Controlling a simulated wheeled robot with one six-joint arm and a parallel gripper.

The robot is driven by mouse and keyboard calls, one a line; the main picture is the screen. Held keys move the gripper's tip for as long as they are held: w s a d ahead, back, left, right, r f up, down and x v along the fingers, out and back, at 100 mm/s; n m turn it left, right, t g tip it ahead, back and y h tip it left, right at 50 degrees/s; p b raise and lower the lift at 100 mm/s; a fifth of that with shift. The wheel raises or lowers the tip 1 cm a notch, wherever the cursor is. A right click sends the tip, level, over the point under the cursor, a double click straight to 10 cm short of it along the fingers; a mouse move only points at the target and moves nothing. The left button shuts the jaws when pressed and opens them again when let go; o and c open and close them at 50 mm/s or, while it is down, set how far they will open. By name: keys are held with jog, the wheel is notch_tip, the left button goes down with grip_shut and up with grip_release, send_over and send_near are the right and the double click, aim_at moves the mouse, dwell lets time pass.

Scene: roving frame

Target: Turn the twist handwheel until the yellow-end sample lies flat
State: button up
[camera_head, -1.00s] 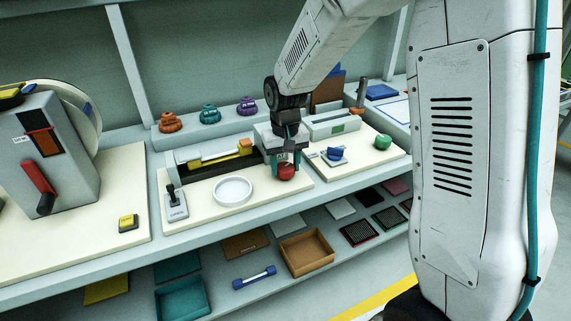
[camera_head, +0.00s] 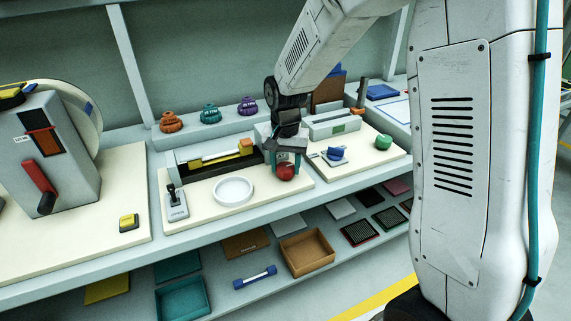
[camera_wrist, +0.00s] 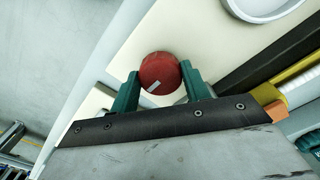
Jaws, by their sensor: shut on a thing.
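The handwheel is a red round knob (camera_head: 286,172) at the front of the middle station. In the wrist view the knob (camera_wrist: 161,72) has a pale mark on its face and sits between the two teal fingers of my gripper (camera_wrist: 160,88), which is shut on it. The sample (camera_head: 221,154) is a pale bar with yellow at its ends, lying in a dark trough left of my gripper. A yellow and orange block (camera_head: 245,146) is at its right end. The sample (camera_wrist: 300,75) shows only partly in the wrist view, so its twist is hard to tell.
A white round dish (camera_head: 233,190) and a small lever switch (camera_head: 176,203) are left of the knob. A blue knob (camera_head: 336,153) and a green knob (camera_head: 384,143) are to the right. Orange, teal and purple knobs stand on the back ledge. An open tan box (camera_head: 306,252) is on the shelf below.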

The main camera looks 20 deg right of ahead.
aim_at(286, 167)
jog(key=o, duration=1)
jog(key=shift+r, duration=0.1)
notch_tip(286, 167, up, 8)
jog(key=shift+f, duration=0.15)
jog(key=s+d+r+n, duration=0.1)
jog(key=s+r+n, duration=0.1)
jog(key=s, duration=0.8)
jog(key=s+d+r+n+t, duration=0.1)
jog(key=s+r, duration=0.3)
jog(key=s, duration=0.6)
jog(key=s+d+r+n, duration=0.1)
jog(key=s+r+n, duration=0.2)
jog(key=s, duration=0.7)
jog(key=shift+s+d, duration=0.15)
jog(key=shift+s, duration=0.05)
